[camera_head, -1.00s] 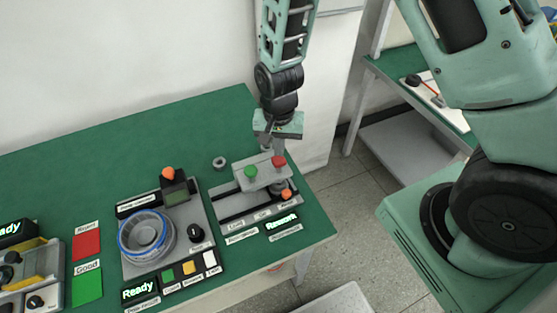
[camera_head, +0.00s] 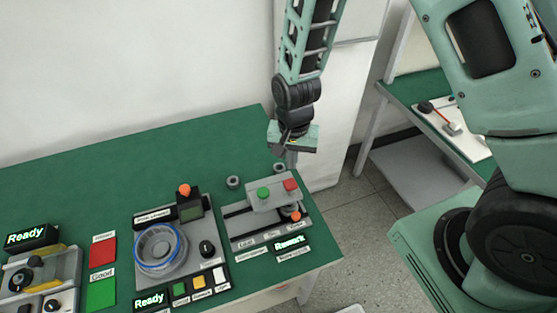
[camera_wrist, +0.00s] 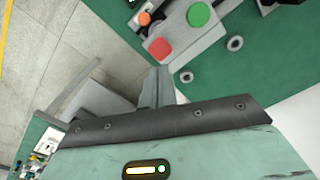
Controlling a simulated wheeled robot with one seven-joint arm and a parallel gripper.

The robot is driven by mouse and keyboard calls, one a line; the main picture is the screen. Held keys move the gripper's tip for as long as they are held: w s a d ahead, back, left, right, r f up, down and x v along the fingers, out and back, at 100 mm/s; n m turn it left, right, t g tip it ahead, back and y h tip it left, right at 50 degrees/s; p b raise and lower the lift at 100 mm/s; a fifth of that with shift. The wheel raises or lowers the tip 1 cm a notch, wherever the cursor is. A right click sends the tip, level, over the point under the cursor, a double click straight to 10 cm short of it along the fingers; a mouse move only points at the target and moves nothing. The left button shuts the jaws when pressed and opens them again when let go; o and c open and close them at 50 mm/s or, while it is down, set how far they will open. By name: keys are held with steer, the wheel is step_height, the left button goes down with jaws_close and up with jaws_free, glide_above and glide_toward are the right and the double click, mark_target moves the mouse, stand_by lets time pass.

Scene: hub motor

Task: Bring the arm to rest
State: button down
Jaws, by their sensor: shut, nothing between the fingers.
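My gripper (camera_head: 291,160) hangs from my arm above the back right part of the green table, behind the grey station with a green and a red button. Its fingers are shut and empty. In the wrist view the shut fingers (camera_wrist: 158,88) point toward the station's red button (camera_wrist: 160,48) and appear apart from it. The green button (camera_wrist: 198,14) lies beside the red one.
The green table (camera_head: 130,145) also bears a round motor fixture (camera_head: 160,250) with a blue ring, red and green pads, and small grey rings (camera_head: 233,182). A second green table (camera_head: 425,88) stands at the right. The table's back left is clear.

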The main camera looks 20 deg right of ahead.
steer(key=s+a+r+n+y+b, duration=0.1)
steer(key=s+a+r+n+b, duration=0.5)
steer(key=s+a, duration=0.15)
steer(key=s+d+r+n+b, duration=0.1)
steer(key=s+n+b, duration=0.4)
steer(key=s, duration=0.7)
steer(key=r+n, duration=0.1)
steer(key=n, duration=0.1)
steer(key=shift+s+r+n, duration=0.3)
steer(key=shift+r+n, duration=0.05)
steer(key=shift+n, duration=0.05)
